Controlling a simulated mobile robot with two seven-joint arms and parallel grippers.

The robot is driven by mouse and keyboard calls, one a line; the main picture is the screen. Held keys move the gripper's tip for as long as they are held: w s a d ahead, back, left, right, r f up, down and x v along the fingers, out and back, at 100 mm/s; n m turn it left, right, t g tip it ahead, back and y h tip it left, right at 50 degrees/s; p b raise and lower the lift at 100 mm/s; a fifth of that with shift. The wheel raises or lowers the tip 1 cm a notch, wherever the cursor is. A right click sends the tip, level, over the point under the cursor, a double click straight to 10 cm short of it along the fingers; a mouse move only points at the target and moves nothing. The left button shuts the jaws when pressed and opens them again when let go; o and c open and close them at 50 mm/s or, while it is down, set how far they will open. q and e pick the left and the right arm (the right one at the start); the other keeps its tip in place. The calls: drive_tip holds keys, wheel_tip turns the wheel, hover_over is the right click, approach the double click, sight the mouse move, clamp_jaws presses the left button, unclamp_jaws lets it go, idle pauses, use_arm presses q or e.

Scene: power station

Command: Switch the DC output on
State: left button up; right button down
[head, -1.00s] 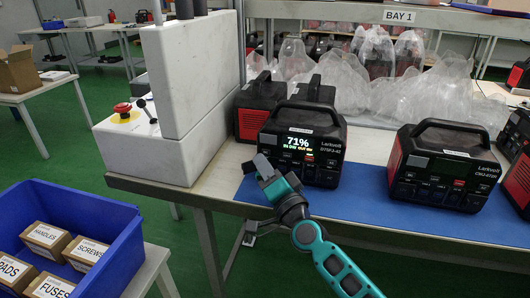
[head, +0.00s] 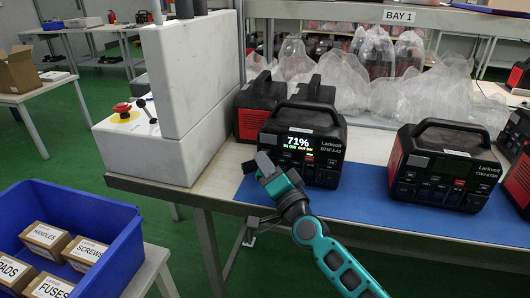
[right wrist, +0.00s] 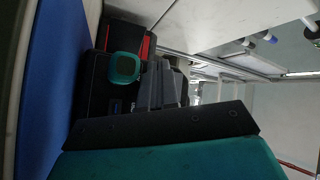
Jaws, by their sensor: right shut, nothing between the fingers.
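A black power station (head: 302,145) with red sides stands on the blue mat (head: 380,211); its lit screen (head: 300,145) reads 71% above small lines of text. Buttons and sockets are on its front below the screen, too small to read. My right gripper (head: 263,160) is shut and empty, with its fingertips close in front of the lower left of this front; I cannot tell whether they touch it. My left gripper is not in view.
A second power station (head: 446,164), its screen dark, stands to the right on the mat. Others (head: 259,105) stand behind, near clear plastic bags (head: 415,90). A white machine (head: 185,95) with a red button is at left. A blue crate (head: 108,254) holds labelled boxes.

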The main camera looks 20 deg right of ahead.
drive_tip(key=shift+w+d, duration=0.2)
drive_tip(key=shift+w, duration=0.05)
idle(0.3)
drive_tip(key=shift+s+a+p, duration=0.3)
drive_tip(key=shift+s+a, duration=0.2)
drive_tip(key=shift+s, duration=0.15)
drive_tip(key=shift+s+a+p, duration=0.3)
drive_tip(key=shift+s, duration=0.1)
drive_tip(key=s+a+p, duration=0.1)
drive_tip(key=s, duration=0.1)
drive_tip(key=s+a, duration=0.2)
drive_tip(key=shift+p, duration=0.35)
idle(0.3)
